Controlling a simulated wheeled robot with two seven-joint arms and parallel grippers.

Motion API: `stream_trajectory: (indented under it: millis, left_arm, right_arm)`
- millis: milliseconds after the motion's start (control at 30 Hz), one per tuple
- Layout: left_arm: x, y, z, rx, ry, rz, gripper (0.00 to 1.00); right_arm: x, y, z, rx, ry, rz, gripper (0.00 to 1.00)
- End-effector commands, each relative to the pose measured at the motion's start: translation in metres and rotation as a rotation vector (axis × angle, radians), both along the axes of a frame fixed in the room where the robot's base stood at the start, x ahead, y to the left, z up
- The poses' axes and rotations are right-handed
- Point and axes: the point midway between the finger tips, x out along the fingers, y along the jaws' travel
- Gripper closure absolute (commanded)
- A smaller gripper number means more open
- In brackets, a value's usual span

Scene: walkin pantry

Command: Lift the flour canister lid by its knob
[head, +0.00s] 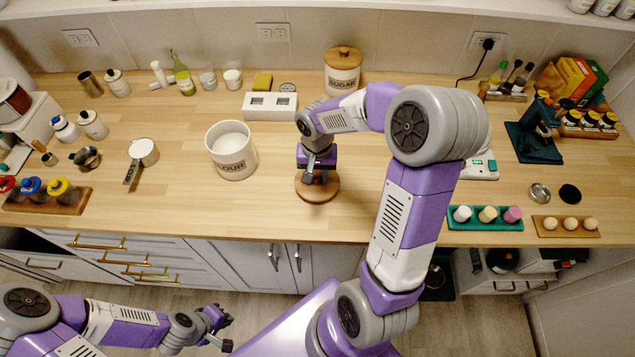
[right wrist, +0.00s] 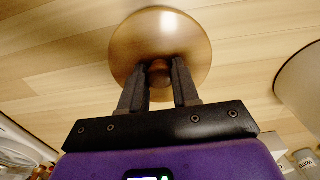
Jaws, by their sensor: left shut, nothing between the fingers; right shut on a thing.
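The flour canister (head: 233,163) is white, stands upright on the counter left of my right gripper, and is uncovered with a pale inside showing. Its edge shows at the right of the right wrist view (right wrist: 304,88). The round wooden lid (head: 317,190) is to the right of the canister, apart from it; it also shows in the right wrist view (right wrist: 150,38). My right gripper (head: 316,176) is shut on the lid's knob (right wrist: 160,72). I cannot tell whether the lid touches the counter. My left gripper (head: 224,332) is shut and empty, low in front of the cabinets.
A sugar canister (head: 342,78) with its lid on and a white box (head: 270,106) stand behind. A measuring cup (head: 143,153) lies to the left. A teal tray (head: 485,218) of coloured cylinders is at the front right. Bare counter lies around the lid.

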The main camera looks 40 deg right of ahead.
Motion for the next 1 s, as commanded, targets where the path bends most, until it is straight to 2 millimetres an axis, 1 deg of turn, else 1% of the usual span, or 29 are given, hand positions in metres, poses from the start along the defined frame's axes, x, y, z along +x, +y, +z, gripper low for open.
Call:
stream_trajectory:
  millis: [33,633,1000]
  left_arm:
    - [0.0,0.0,0.003,0.0,0.0,0.0,1.0]
    - [0.0,0.0,0.021,0.0,0.0,0.0,1.0]
    - [0.0,0.0,0.021,0.0,0.0,0.0,1.0]
  right_arm:
    - [0.0,0.0,0.004,-0.001,-0.001,0.0,1.0]
    - [0.0,0.0,0.028,0.0,-0.001,0.0,1.0]
    - [0.0,0.0,0.029,-0.001,-0.001,0.0,1.0]
